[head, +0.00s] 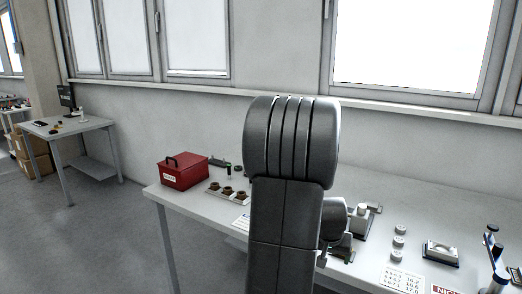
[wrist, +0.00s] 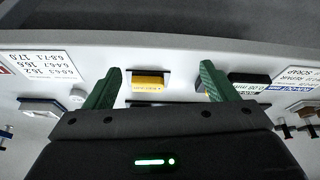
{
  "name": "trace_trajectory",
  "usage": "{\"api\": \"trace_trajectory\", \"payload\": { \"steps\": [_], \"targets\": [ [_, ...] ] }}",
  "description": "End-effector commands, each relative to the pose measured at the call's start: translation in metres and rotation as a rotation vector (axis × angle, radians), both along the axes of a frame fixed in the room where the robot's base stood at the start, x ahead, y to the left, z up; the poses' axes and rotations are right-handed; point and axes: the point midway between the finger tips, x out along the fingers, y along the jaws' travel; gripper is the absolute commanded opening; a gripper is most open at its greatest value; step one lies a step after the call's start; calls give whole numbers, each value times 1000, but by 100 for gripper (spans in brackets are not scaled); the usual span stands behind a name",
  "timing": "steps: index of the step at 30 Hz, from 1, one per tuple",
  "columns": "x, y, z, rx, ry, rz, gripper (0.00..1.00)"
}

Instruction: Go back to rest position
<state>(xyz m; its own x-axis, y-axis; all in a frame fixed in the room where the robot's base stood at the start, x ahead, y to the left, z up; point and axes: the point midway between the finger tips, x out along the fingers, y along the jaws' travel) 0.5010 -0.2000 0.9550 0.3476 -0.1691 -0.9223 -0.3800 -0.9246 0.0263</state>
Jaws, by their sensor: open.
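My gripper (wrist: 161,70) shows in the wrist view with two green fingers spread wide apart and nothing held between them. A small yellow labelled block (wrist: 147,83) lies on the white table beyond the gap between the fingertips, apart from both. In the head view my dark grey arm stands upright in front of the table and hides most of the gripper and part of the tabletop.
The white table (head: 190,209) carries a red box (head: 183,172), a tray with brown parts (head: 228,191), grey round parts (head: 399,242), a grey device (head: 441,252) and printed cards (head: 401,279). Windows line the wall behind. Open floor lies left, before another table (head: 70,127).

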Motion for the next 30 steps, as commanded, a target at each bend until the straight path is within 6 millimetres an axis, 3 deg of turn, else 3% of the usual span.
{"api": "trace_trajectory", "payload": {
  "steps": [9, 21, 30],
  "targets": [
    [24, 55, -27, -4, 2, 111, 79],
    [39, 121, -57, 2, 1, 240, 79],
    [42, 144, -67, 7, -2, 283, 79]
  ]
}}
